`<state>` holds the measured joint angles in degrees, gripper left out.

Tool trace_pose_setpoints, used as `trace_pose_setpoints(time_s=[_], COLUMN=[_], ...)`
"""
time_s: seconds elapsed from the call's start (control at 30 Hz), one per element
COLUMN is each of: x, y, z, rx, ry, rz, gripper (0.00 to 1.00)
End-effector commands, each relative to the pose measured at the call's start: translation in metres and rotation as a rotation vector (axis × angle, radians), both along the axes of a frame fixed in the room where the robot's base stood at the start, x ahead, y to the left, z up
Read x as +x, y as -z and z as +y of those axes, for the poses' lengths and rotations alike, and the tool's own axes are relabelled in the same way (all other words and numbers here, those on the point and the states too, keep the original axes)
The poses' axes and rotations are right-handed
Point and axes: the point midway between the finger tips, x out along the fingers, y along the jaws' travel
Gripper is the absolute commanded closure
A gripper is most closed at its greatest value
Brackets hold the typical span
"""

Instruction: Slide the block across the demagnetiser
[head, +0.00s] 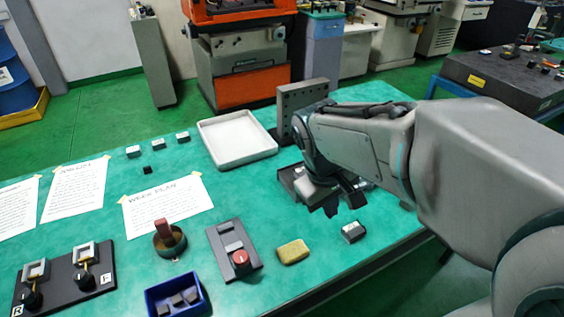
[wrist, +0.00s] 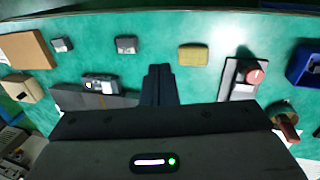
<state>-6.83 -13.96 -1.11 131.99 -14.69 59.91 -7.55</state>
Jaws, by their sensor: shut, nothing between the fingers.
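A dark flat unit with a grey plate and a red knob (head: 233,250) lies at the front of the green bench; it looks like the demagnetiser. It also shows at the right of the wrist view (wrist: 240,78). A small dark block with a pale label (head: 353,232) lies right of the yellow sponge, and shows in the wrist view (wrist: 126,45); I cannot tell whether it is the task's block. My gripper (head: 343,206) is shut and empty, behind this block in the head view. Its fingers show together in the wrist view (wrist: 158,72).
A yellow sponge (head: 293,252) lies between the unit and the labelled block. A dark plate (head: 288,177) lies partly hidden beside my gripper.

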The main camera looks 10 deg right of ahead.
Motion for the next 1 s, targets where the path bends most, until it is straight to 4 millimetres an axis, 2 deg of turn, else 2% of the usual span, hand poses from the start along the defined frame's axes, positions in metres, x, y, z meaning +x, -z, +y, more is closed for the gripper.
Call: trace_pose_setpoints(time_s=[0.03, 0.23, 0.47, 0.77, 0.9, 1.0], x=[0.013, 0.065, 0.130, 0.212, 0.244, 0.262], y=[0.012, 0.037, 0.074, 0.134, 0.167, 0.188], z=[-0.001, -0.008, -0.002, 0.034, 0.061, 0.081], rx=[-0.049, -0.259, -0.516, -0.887, -1.072, -1.191], ry=[-0.055, -0.270, -0.505, -0.774, -0.878, -0.935], rz=[0.049, 0.221, 0.414, 0.650, 0.747, 0.802], gripper=[1.00, 1.00, 1.00, 1.00, 1.00, 1.00])
